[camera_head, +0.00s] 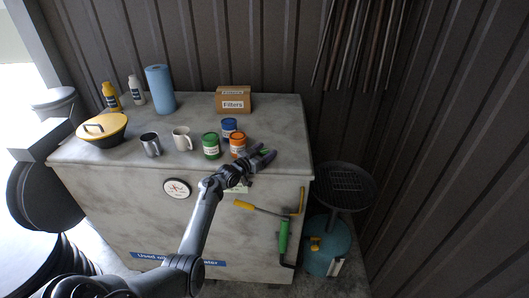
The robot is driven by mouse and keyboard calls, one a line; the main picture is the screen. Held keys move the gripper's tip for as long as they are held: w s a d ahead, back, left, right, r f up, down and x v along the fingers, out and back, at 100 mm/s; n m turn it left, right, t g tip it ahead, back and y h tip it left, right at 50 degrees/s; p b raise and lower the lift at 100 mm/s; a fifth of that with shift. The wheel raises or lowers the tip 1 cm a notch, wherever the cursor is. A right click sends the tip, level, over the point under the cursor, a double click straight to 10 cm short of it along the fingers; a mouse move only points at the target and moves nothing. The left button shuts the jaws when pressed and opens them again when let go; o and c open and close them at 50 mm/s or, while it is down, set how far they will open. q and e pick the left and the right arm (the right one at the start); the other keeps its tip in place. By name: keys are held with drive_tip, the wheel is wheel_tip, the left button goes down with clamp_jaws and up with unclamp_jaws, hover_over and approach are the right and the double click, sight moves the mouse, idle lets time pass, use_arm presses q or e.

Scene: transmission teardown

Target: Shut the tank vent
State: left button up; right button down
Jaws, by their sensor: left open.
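The used-oil tank (100,200) is a large pale, marbled box with a flat top. A blue label with partly hidden writing is on its lower front. I cannot make out for certain which part is the vent. A round white disc with a dark rim and red marks (176,188) is on the front face. My left gripper (266,156) is open at the top front edge, right of centre, just in front of the orange can. A small bit of green shows by its fingers; I cannot tell what it is. A pale label is partly hidden below the wrist. My right gripper is not in view.
A teal cylinder (321,258) stands right.

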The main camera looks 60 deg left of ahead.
use_arm(q)
drive_tip(key=shift+s+f, duration=0.1)
drive_tip(key=shift+s, duration=0.05)
drive_tip(key=v, duration=1)
drive_tip(key=shift+s+d+b, duration=0.15)
drive_tip(key=shift+s+b, duration=0.1)
drive_tip(key=shift+b, duration=0.15)
drive_tip(key=shift+o, duration=0.2)
